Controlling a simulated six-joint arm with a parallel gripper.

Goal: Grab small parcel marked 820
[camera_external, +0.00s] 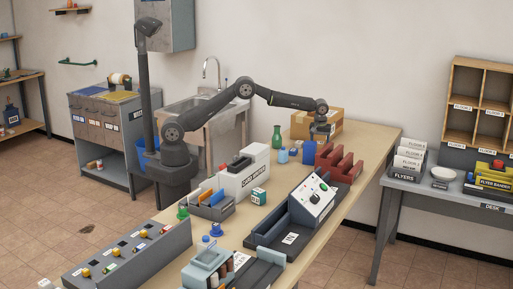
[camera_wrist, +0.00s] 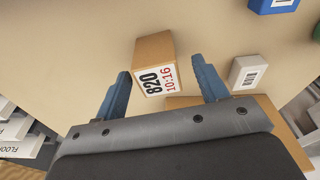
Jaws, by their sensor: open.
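A small brown parcel (camera_wrist: 154,50) with a white label reading 820 and 10:16 stands on the wooden table in the wrist view. My gripper (camera_wrist: 161,72) is open, with one blue finger at the left of the parcel and one at the right. Gaps show between the parcel and both fingers, and it is not held. In the external view my gripper (camera_external: 320,133) is over the far part of the table, in front of a large cardboard box (camera_external: 301,121). I cannot make out the small parcel there.
A small white labelled box (camera_wrist: 248,73) stands right of my right finger. A blue box (camera_wrist: 273,5) is at the top right. In the external view a red rack (camera_external: 340,163) stands close to my gripper, with a green bottle (camera_external: 276,138) to its left.

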